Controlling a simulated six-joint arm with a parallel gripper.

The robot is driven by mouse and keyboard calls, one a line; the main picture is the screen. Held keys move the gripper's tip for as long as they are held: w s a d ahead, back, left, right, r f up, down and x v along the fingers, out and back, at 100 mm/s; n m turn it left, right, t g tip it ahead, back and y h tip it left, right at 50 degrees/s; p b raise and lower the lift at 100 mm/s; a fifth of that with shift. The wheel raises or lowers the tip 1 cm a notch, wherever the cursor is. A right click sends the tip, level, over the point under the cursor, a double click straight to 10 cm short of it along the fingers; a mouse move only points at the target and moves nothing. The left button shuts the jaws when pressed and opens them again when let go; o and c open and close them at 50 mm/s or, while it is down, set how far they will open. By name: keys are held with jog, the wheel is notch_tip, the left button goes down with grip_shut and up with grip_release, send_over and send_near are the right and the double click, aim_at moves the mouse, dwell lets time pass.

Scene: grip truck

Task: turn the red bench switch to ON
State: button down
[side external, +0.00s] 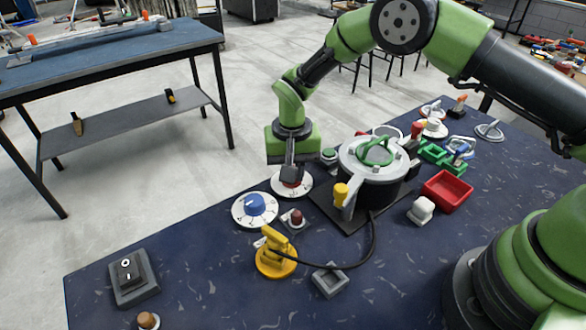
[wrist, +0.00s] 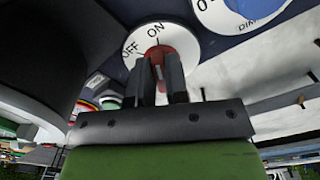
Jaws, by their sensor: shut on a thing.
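The red bench switch (side external: 291,184) is a red knob on a round white plate on the blue bench, left of the black pot. In the wrist view the red knob (wrist: 161,52) shows between my fingers, with OFF and ON printed on its white plate (wrist: 183,40). My gripper (side external: 289,174) points down over it and is shut on the knob; its fingers (wrist: 158,66) also show in the wrist view. The fingers hide much of the knob, and I cannot tell which label its pointer faces.
A blue dial (side external: 255,204) on a white plate sits close left, with a small red button (side external: 294,220) in front. The black pot (side external: 376,188) with a green-handled lid stands close right. A yellow device (side external: 274,258) and its cable lie nearer the camera. The bench's left part is mostly clear.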

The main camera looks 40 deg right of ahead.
jog(key=shift+m, duration=0.3)
jog(key=c, duration=1.1)
grip_release()
notch_tip(320, 180, up, 10)
